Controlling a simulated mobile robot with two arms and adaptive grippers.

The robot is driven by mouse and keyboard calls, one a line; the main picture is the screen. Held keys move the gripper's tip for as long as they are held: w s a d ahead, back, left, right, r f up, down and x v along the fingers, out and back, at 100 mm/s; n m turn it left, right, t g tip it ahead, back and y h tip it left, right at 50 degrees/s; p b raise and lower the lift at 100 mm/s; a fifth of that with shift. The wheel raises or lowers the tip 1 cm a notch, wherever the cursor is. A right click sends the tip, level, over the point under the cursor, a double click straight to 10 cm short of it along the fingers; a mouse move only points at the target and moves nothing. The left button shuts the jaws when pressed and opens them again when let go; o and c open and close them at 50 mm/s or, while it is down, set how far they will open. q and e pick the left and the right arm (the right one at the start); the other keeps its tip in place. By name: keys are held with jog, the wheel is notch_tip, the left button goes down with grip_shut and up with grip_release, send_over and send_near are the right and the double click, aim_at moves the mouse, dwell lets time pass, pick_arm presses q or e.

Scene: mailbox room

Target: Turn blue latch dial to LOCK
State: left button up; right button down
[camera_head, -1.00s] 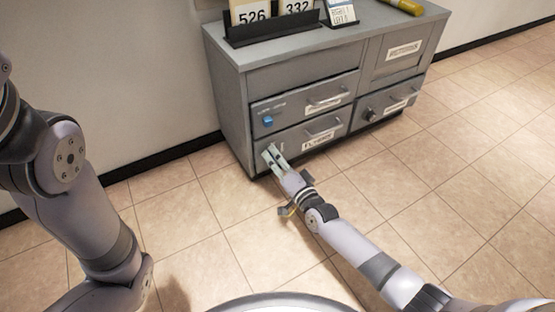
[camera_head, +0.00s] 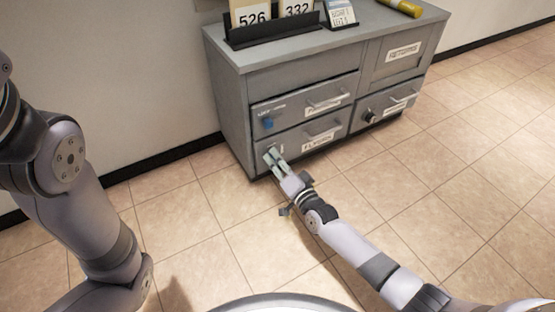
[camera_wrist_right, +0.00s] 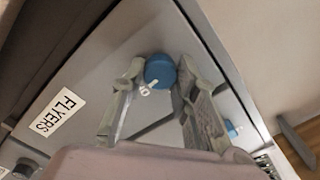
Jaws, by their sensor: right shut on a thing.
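Two blue dials show on the grey cabinet (camera_head: 228,105). One is on the upper-left drawer (camera_head: 267,124); part of it shows behind a finger in the right wrist view (camera_wrist_right: 231,129). The other blue dial (camera_wrist_right: 160,69), with a small white pointer, is on the lower-left drawer with the FLYERS label (camera_wrist_right: 57,112). My right gripper (camera_head: 271,154) is at this lower drawer's left end, its fingers on either side of the dial and shut on it. In the head view the gripper hides this dial. My left arm shows at the left; its gripper is out of view.
Drawer handles (camera_head: 322,136) stick out to the right of my gripper. A dark knob (camera_head: 371,116) is on the lower-right drawer. Number cards in a black holder (camera_head: 270,34) and a yellow object (camera_head: 402,8) are on top. The tiled floor in front is clear.

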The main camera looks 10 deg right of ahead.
jog(key=shift+n+p, duration=3.1)
jog(key=shift+n, duration=5.5)
jog(key=c, duration=1.2)
grip_release()
jog(key=shift+c, duration=0.2)
notch_tip(320, 180, up, 10)
